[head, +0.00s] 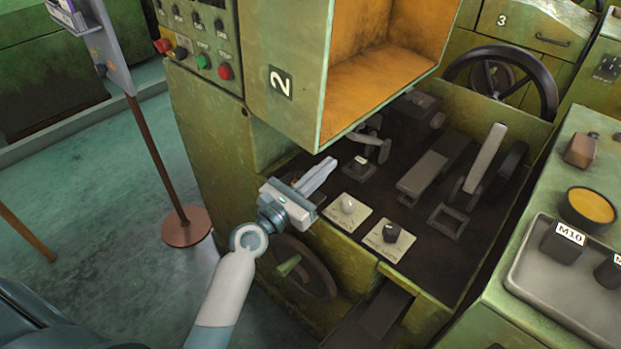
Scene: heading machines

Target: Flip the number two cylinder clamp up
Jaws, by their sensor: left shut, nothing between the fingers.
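In the dark bay below the box, a light grey bar (486,160) stands tilted up. A darker flat bar (427,173) lies low to its left, and a small grey lever (372,141) is under the box edge. I cannot tell which of these is the number two cylinder clamp. My left gripper (322,174) is shut and empty, at the bay's left edge under the box, apart from the bars. My right gripper is not in view.
The box (300,110) overhangs the bay. A black handwheel (508,80) is behind; a tray (545,292) is at right.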

